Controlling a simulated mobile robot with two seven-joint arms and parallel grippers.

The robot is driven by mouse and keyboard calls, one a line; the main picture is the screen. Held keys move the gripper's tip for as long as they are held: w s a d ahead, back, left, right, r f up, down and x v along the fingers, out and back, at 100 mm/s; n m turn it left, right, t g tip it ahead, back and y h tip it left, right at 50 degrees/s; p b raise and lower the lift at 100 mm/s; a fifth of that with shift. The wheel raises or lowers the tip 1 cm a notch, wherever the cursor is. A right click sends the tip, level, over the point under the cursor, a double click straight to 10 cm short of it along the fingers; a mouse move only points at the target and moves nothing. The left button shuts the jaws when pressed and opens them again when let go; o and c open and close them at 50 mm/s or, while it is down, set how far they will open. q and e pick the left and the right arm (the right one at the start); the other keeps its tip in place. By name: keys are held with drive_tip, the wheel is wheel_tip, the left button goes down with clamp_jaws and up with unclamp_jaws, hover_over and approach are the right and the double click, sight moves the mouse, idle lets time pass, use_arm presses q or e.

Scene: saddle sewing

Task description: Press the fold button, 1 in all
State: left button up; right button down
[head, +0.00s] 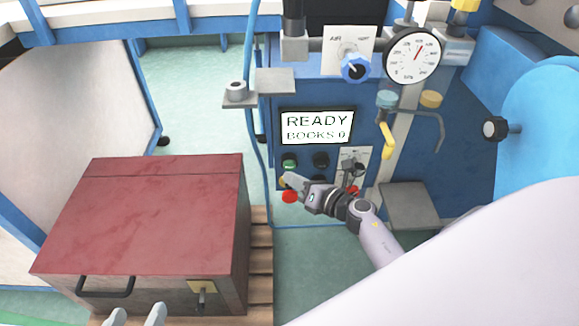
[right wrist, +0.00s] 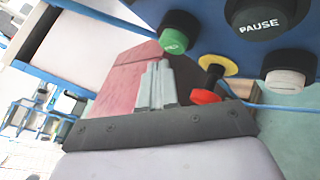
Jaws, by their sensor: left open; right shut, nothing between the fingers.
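The machine's blue control panel (head: 300,100) carries several buttons below a screen (head: 317,126) reading READY, BOOKS 0. A green button (head: 289,160) is at upper left, also in the right wrist view (right wrist: 174,36), its marking too small to read. A black PAUSE button (right wrist: 262,22) is right of it. A pale button (right wrist: 290,72) sits below PAUSE. No label reading FOLD is legible. My right gripper (head: 288,178) is shut and empty in front of the panel; its fingers (right wrist: 156,84) appear below the green button. My left gripper (head: 136,315) is open at the bottom edge.
A red mushroom button (head: 290,197) with a yellow collar (right wrist: 218,65) is close to my right gripper. A red-topped box (head: 150,215) stands on a wooden pallet (head: 262,262) at left. A dial gauge (head: 413,55) and blue knob (head: 356,68) are above.

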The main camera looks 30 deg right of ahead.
idle(0.7)
drive_tip(key=shift+w+d, duration=0.1)
drive_tip(key=shift+w, duration=0.05)
drive_tip(key=shift+w+d, duration=0.1)
drive_tip(key=shift+w, duration=0.1)
